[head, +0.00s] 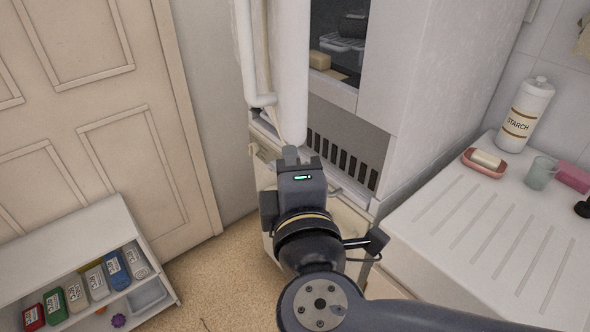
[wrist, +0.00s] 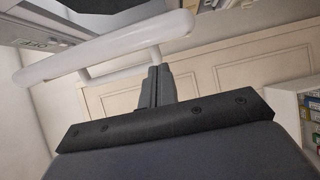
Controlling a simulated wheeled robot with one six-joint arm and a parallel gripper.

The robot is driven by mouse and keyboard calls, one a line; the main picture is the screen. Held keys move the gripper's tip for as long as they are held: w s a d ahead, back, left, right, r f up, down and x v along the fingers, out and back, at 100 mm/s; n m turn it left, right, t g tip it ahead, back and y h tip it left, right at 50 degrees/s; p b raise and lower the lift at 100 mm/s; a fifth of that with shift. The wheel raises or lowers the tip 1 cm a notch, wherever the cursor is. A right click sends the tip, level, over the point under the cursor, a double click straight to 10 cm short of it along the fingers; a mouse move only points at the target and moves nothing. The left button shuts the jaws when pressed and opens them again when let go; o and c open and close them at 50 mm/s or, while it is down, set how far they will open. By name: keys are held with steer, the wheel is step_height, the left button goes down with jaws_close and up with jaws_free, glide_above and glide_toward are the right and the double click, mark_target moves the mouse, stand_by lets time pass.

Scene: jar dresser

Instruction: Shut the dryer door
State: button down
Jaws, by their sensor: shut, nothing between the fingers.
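The dryer (head: 395,70) is a white upright cabinet in the head view, with its dark front opening (head: 340,35) partly exposed. Its white dryer door (head: 287,65) stands swung out, seen nearly edge-on, with a tubular handle (head: 258,100) on its left face. My gripper (head: 291,155) is shut and empty, close to the door's lower end. In the wrist view the door (wrist: 105,45) is a long white rounded bar with the thinner handle (wrist: 110,69) beside it. My shut fingers (wrist: 158,72) are near the handle's end; I cannot tell whether they touch.
A dark vent grille (head: 340,155) lies below the dryer opening. At right a ribbed white counter (head: 480,240) holds a starch bottle (head: 525,115), a soap dish (head: 485,164) and a cup (head: 541,173). A low shelf (head: 75,235) with several small packs stands lower left. Some floor (head: 215,275) is clear.

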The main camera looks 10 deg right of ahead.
steer(key=m+g+h+p, duration=0.1)
steer(key=m+h+p, duration=0.2)
steer(key=h, duration=0.2)
glide_toward(283, 114)
steer(key=a, duration=0.3)
steer(key=s+a+m+g+h+p, duration=0.2)
steer(key=s+a+m+h+p, duration=0.15)
steer(key=a+h, duration=0.2)
steer(key=shift+y, duration=0.35)
steer(key=p+x, duration=0.1)
steer(key=x, duration=0.3)
steer(key=d+p+x, duration=0.1)
steer(key=x, duration=0.3)
steer(key=s+p+x, duration=0.1)
steer(key=x, duration=0.3)
steer(key=shift+w+d, duration=0.25)
steer(key=shift+d, duration=0.2)
steer(key=shift+w+d+f, duration=0.1)
steer(key=shift+d, duration=0.15)
